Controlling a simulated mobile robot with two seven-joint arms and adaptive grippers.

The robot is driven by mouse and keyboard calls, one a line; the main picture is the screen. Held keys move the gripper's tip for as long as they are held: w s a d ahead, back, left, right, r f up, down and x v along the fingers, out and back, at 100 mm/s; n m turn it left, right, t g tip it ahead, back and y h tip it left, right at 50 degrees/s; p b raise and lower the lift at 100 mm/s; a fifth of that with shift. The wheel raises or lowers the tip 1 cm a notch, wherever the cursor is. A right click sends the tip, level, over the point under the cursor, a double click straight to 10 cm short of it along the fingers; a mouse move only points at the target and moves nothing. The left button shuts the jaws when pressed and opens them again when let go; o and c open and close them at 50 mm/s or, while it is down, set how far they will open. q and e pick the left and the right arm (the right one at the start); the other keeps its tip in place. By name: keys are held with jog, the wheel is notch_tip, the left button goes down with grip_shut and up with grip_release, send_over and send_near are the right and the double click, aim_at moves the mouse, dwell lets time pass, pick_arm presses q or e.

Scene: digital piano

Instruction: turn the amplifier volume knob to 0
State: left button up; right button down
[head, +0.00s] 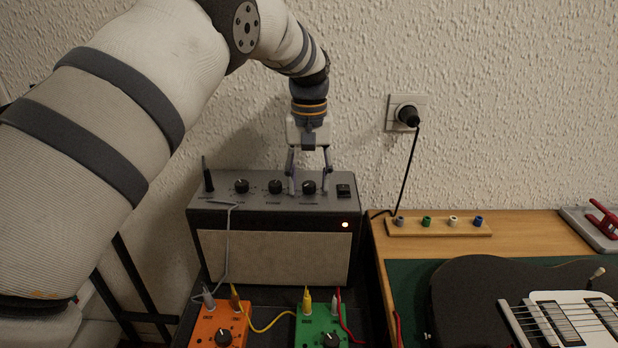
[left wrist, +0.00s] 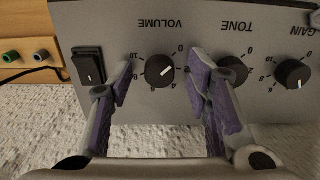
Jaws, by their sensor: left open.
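The amplifier (head: 274,227) is a grey-topped box with its controls along the top panel. Its volume knob (head: 309,187) is black and round. My left gripper (head: 308,190) points down at the panel. Its open fingers (left wrist: 163,78) stand on either side of the volume knob with visible gaps, not gripping it. My right gripper is out of view.
The power switch (left wrist: 88,66) is close beside one finger, and the tone knob (left wrist: 234,70) is close beside the other. The gain knob (left wrist: 293,74) is farther right. A grey cable plug (head: 208,180) stands on the panel. Orange (head: 207,330) and green (head: 311,325) pedals sit in front.

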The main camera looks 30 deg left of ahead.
aim_at(309, 184)
pick_arm(q)
notch_tip(309, 184, up, 12)
dwell(0.3)
dwell(0.3)
